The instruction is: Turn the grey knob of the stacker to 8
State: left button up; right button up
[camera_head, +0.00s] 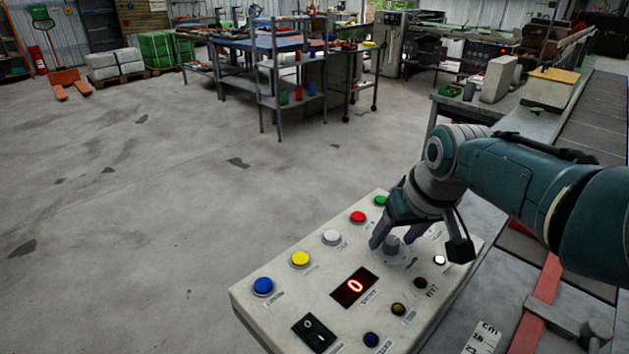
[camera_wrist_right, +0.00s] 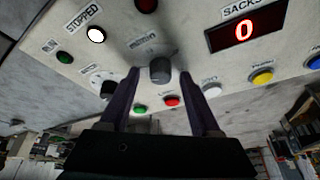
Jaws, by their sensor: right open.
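A cream control box (camera_head: 262,318) fills the lower middle of the head view. A grey knob (camera_head: 392,245) stands on its top; it also shows in the right wrist view (camera_wrist_right: 160,70), with a label too blurred to read. My right gripper (camera_head: 390,234) is over the box with its fingers pointing down. In the wrist view its open fingers (camera_wrist_right: 159,74) have one tip on each side of the knob, with a gap on both sides. The red display (camera_head: 354,287) reads 0 and is labelled SACKS. My left gripper is out of view.
Blue (camera_head: 263,286), yellow (camera_head: 300,259), white (camera_head: 332,237), red (camera_head: 358,216) and green (camera_head: 380,200) buttons line the far edge. A black rocker switch (camera_head: 314,332) is at the near left. A second dial (camera_wrist_right: 107,90) lies beside the knob. A white lamp (camera_wrist_right: 96,35) labelled STOPPED is lit.

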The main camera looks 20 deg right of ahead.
aim_at(401, 266)
jog(key=p+v, duration=0.5)
jog(key=v, duration=0.5)
dwell(0.4)
